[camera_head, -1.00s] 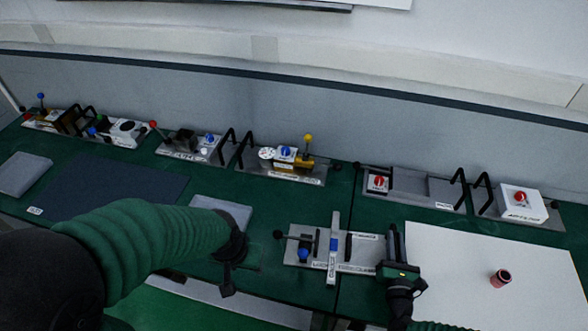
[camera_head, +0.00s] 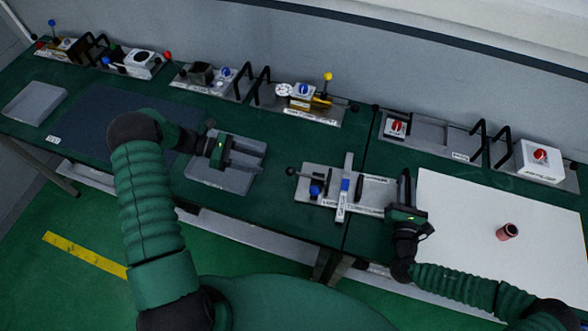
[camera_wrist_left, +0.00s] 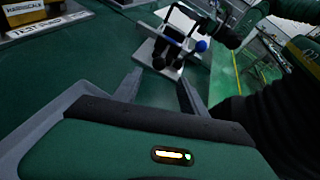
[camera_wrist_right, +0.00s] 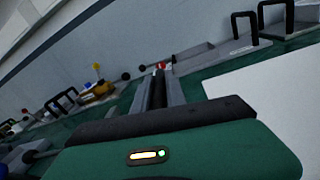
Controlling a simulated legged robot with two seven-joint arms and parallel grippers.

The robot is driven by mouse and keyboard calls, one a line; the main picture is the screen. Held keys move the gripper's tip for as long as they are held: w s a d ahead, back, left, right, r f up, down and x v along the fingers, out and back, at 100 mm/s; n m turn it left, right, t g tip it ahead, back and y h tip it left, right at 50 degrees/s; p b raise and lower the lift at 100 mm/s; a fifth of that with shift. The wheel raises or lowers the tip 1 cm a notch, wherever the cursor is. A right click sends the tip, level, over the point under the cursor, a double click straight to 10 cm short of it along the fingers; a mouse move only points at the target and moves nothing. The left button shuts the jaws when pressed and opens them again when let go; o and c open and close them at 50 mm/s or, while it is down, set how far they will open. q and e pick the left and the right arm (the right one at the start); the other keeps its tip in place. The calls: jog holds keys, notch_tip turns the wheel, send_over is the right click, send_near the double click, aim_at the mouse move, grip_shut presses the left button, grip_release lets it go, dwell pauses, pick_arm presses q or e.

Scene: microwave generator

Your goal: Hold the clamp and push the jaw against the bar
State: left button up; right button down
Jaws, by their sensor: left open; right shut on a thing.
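The clamp is a grey base plate (camera_head: 327,203) near the table's front edge, with black uprights and a blue knob (camera_head: 315,190). A pale bar (camera_head: 346,185) with a blue patch lies across it. The clamp also shows ahead in the left wrist view (camera_wrist_left: 158,48). My right gripper (camera_head: 405,174) is shut at the clamp's right end; its fingers hide what they hold, seemingly the clamp's handle. In the right wrist view its fingers (camera_wrist_right: 158,82) are close together. My left gripper (camera_head: 262,154) is open and empty, left of the clamp and apart from it, pointing towards it.
A grey pad (camera_head: 215,178) lies under my left gripper. A white sheet (camera_head: 470,235) with a small red cylinder (camera_head: 507,231) lies at the right. Several fixtures with black handles, such as one with a yellow knob (camera_head: 327,76), line the back. Green table is bare between pad and clamp.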

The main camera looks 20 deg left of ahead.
aim_at(287, 169)
pick_arm(q)
jog(key=x, duration=1)
jog(key=shift+d, duration=0.3)
grip_shut()
dwell(0.7)
